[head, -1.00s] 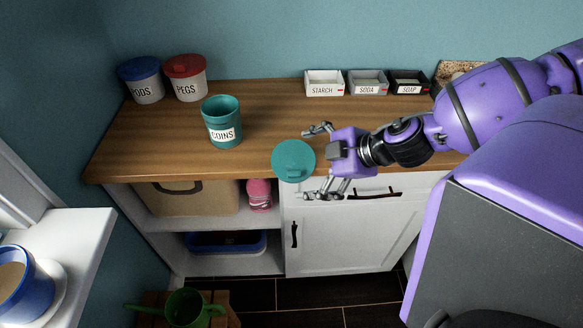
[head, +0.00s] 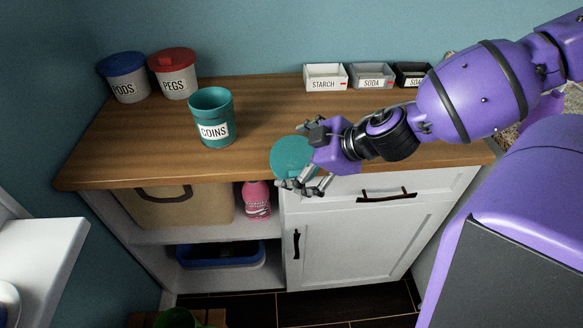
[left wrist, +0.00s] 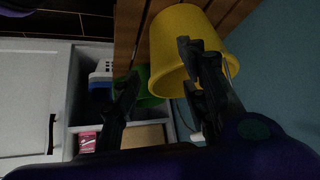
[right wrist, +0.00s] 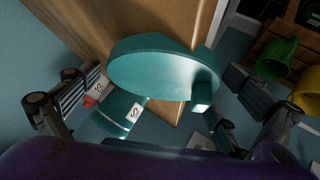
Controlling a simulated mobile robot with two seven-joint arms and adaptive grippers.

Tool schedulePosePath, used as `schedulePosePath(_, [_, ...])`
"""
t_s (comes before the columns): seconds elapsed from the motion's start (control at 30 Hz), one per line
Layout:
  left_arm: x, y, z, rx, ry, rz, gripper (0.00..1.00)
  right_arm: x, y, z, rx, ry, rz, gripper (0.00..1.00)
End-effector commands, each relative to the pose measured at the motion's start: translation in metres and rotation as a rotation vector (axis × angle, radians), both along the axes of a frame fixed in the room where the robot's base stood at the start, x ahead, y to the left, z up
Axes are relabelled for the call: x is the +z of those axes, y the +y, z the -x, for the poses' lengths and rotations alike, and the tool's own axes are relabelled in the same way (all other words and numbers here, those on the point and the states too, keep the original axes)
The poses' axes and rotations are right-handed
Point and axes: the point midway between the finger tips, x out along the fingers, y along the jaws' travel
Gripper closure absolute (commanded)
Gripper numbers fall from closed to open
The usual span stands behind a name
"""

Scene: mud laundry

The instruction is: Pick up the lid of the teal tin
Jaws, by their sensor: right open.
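The round teal lid (head: 290,157) lies at the front edge of the wooden counter, right of the open teal tin (head: 213,112) labelled COINS. My right gripper (head: 298,157) is open, with its fingers spread to either side of the lid; parts of the hand cover the lid's right side. In the right wrist view the lid (right wrist: 160,70) shows between the open fingers with a small tab on its rim, and the tin (right wrist: 117,112) is partly hidden beyond it. I cannot tell whether the fingers touch the lid. My left gripper (left wrist: 160,80) is open and empty, near a yellow bucket (left wrist: 180,50).
PODS (head: 124,80) and red-lidded PEGS (head: 173,75) tins stand at the back left. STARCH (head: 325,78), SODA (head: 371,76) and SOAP (head: 412,75) boxes line the back right, behind my right arm. A pink bottle (head: 257,200) stands on the shelf below.

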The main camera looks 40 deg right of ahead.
Motion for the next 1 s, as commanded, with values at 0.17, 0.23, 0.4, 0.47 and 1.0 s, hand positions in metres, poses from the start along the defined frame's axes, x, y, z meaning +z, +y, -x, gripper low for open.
schedulePosePath(0.17, [0.0012,0.0001,-0.0035,-0.001,-0.009,-0.002,0.6,-0.0007,0.001,-0.0026,0.001,-0.002,0.001,0.0])
schedulePosePath(0.23, [0.0017,0.0003,-0.0037,-0.001,-0.009,-0.002,0.6,0.0002,0.001,-0.0027,0.001,-0.003,0.001,0.0])
schedulePosePath(0.4, [0.0013,0.0004,-0.0032,-0.001,-0.008,-0.002,0.6,0.0002,0.0009,-0.0026,0.001,-0.003,0.001,0.13])
schedulePosePath(0.47, [0.0008,0.0006,-0.0027,-0.001,-0.007,-0.002,0.6,0.0001,0.001,-0.0025,0.001,-0.003,0.001,0.21])
schedulePosePath(1.0, [0.0011,0.001,0.0001,0.001,-0.002,-0.002,0.6,0.0034,0.001,-0.0025,0.001,-0.003,0.001,0.32])
